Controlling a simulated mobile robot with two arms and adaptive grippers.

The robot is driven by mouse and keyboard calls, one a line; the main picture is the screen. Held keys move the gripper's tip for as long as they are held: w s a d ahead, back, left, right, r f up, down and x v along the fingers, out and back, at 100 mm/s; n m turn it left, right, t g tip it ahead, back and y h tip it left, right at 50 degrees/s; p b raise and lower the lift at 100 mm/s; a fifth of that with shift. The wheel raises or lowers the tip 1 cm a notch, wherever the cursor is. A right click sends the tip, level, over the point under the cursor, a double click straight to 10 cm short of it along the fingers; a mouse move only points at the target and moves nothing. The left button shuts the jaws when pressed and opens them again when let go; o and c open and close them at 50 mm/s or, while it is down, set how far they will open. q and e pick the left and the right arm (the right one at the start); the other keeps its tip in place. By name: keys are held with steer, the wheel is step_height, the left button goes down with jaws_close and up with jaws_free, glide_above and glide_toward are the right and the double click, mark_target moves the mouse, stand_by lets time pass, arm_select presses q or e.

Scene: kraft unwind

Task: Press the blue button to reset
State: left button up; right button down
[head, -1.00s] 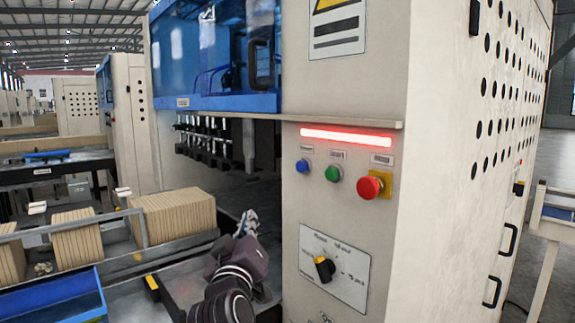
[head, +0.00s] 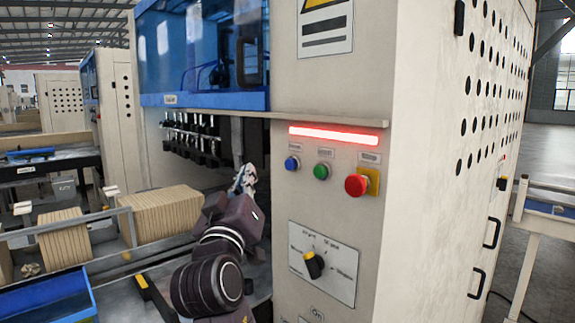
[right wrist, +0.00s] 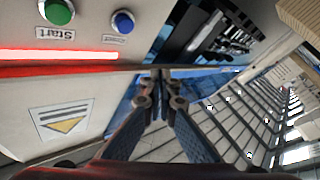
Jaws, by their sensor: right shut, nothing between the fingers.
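The blue button (head: 292,163) is on the beige machine panel, left of the green button (head: 321,171) and the red knob on a yellow plate (head: 357,185). A lit red bar (head: 333,136) runs above them. My right gripper (head: 245,180) is left of the panel, below the blue button's height, and apart from it. In the right wrist view my right gripper (right wrist: 161,76) has its fingertips together and empty; the blue button (right wrist: 122,22) shows at the upper left, beside the green button (right wrist: 59,11) labelled Start. My left gripper is not in view.
A rotary dial (head: 313,264) sits below the buttons. A ledge (head: 250,115) juts out above the bar. Stacks of brown cardboard (head: 165,213) and a blue tray (head: 48,298) lie at the left. The space in front of the buttons is clear.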

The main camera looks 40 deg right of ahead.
mark_target(290, 165)
steer(key=d, duration=0.7)
steer(key=shift+w+d+p, duration=0.3)
steer(key=shift+d+p, duration=0.05)
steer(key=shift+p, duration=0.05)
steer(key=shift+d, duration=0.1)
stand_by(1.0)
steer(key=shift+d, duration=0.35)
steer(key=shift+d, duration=0.6)
stand_by(0.9)
steer(key=shift+a, duration=0.9)
